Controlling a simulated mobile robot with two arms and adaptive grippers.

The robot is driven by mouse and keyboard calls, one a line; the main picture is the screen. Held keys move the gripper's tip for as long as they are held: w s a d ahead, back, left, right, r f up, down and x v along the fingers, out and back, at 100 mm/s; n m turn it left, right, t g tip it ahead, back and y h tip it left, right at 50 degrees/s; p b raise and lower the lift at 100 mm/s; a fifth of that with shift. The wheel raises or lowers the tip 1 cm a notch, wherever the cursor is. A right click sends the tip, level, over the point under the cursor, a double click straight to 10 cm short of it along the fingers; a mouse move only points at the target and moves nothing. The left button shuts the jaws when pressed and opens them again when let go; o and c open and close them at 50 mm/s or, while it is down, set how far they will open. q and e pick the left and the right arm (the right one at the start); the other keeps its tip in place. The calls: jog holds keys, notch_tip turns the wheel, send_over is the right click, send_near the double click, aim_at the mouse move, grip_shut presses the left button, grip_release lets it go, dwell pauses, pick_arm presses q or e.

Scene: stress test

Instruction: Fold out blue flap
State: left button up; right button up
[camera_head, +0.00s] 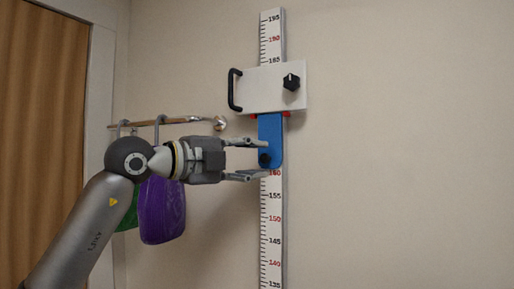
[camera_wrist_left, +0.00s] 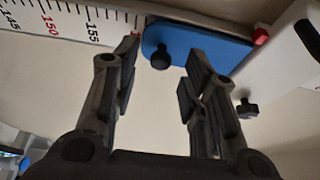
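The blue flap (camera_head: 271,134) hangs straight down below a white box (camera_head: 262,88) on the wall-mounted height scale (camera_head: 272,225). A dark knob (camera_head: 265,159) sits near the flap's lower end. My left gripper (camera_head: 262,160) is open, its fingers pointing right at the flap's lower end. In the left wrist view the flap (camera_wrist_left: 200,47) and its knob (camera_wrist_left: 161,57) show beyond the gap between the open fingers (camera_wrist_left: 160,65). Nothing is between the fingertips; whether a finger touches the flap I cannot tell. My right gripper is out of view.
The white box has a black handle (camera_head: 233,90) on its left and a black knob (camera_head: 291,82) on its right. Behind my left arm, a wall rail (camera_head: 180,120) carries a purple item (camera_head: 163,212) and a green one (camera_head: 129,217). The wall right of the scale is bare.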

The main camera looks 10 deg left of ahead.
pick_arm(q)
jog(key=shift+x, duration=0.85)
jog(key=shift+c, duration=0.4)
grip_shut()
